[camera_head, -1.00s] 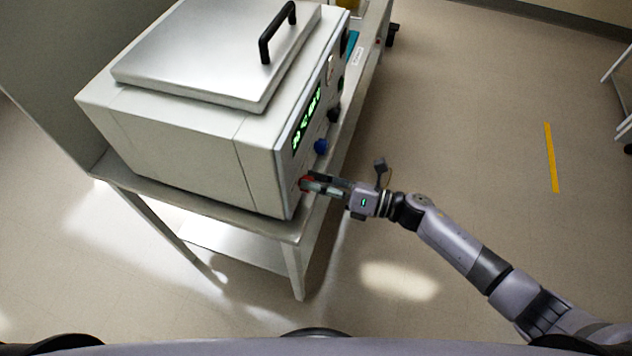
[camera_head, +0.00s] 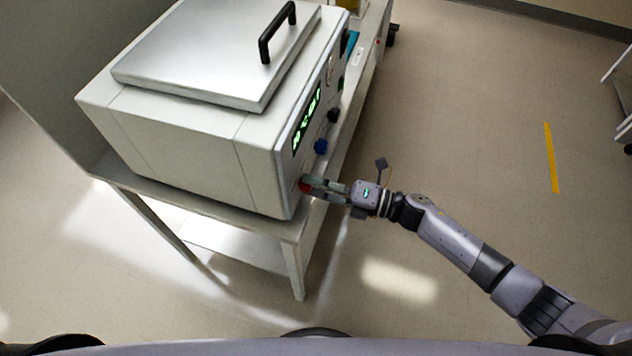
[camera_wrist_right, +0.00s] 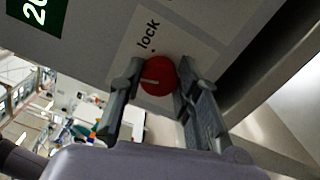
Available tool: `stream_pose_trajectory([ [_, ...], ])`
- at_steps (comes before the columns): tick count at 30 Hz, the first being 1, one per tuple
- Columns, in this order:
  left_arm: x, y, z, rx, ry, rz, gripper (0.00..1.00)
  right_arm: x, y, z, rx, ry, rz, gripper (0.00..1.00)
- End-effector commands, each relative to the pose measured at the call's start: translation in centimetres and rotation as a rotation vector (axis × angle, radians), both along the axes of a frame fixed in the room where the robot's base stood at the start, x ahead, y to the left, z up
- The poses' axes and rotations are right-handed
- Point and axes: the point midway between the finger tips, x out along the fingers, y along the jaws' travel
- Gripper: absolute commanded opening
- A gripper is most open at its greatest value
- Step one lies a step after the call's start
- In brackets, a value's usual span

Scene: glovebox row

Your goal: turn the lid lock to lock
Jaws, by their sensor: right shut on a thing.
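The lid lock is a red round knob (camera_wrist_right: 159,77) low on the front panel of the white box-shaped machine (camera_head: 190,150). It also shows as a small red spot in the head view (camera_head: 304,187). In the wrist view a white line on the knob points left, while the word "lock" and a small dot are printed just above the knob. My right gripper (camera_head: 316,188) is shut on the knob, one finger on each side in the wrist view (camera_wrist_right: 157,92). My left gripper is not in view.
The machine stands on a grey table (camera_head: 290,228) and has a metal lid with a black handle (camera_head: 277,32). A blue knob (camera_head: 321,146) and a green display (camera_head: 307,120) sit farther along the panel. The floor right of the table is clear around my arm.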

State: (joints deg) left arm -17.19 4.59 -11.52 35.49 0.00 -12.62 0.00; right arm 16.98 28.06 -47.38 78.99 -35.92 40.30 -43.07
Motion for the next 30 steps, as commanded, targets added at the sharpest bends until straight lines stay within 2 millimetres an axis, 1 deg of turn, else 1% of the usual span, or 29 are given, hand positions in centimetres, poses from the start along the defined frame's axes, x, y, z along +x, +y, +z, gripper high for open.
stream_pose_trajectory([
  [21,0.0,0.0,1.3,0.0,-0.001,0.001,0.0,0.0,-0.1,-0.3,0.207,0.645,-0.002,0.03],
  [30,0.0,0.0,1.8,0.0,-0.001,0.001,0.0,0.0,-0.1,-0.4,0.279,0.866,-0.003,0.03],
])
